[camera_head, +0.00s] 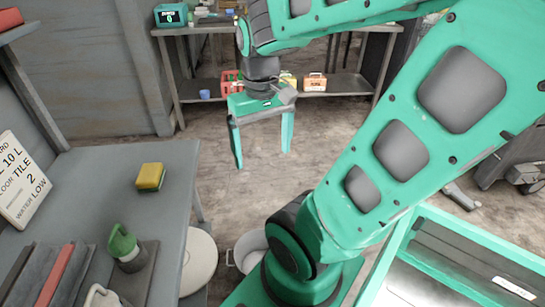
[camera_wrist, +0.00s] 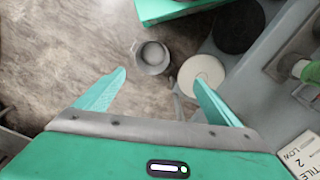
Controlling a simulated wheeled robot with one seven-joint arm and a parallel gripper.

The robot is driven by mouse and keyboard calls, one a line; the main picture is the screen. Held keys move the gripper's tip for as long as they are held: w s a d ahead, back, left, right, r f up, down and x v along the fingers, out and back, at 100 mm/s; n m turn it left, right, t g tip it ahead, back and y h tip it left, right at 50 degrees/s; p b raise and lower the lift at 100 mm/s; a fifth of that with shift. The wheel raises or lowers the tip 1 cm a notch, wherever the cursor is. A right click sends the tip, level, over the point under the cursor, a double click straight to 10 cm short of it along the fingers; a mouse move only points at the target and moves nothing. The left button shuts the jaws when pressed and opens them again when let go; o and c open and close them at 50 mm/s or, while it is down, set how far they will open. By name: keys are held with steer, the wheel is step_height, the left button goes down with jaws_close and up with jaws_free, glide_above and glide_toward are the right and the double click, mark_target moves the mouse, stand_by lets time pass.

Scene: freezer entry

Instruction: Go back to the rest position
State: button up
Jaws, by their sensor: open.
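My gripper (camera_head: 262,155) hangs from my green arm in the upper middle of the head view, fingers pointing down. Its two green fingers are spread wide and nothing is between them. In the wrist view my gripper (camera_wrist: 160,95) also shows open and empty. Below it lie the bare floor, a grey pot (camera_wrist: 152,58) and a white round lid (camera_wrist: 201,75). The gripper is apart from every object and surface around it.
A metal shelf (camera_head: 190,98) with several small items stands at the back. The floor between is open.

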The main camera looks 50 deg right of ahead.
steer(key=shift+m, duration=0.9)
steer(key=s, duration=0.2)
steer(key=s+f, duration=0.1)
steer(key=s, duration=0.1)
steer(key=shift+d, duration=0.15)
steer(key=shift+w+f, duration=0.1)
steer(key=shift+w, duration=0.1)
steer(key=shift+w+f, duration=0.2)
steer(key=shift+w, duration=0.3)
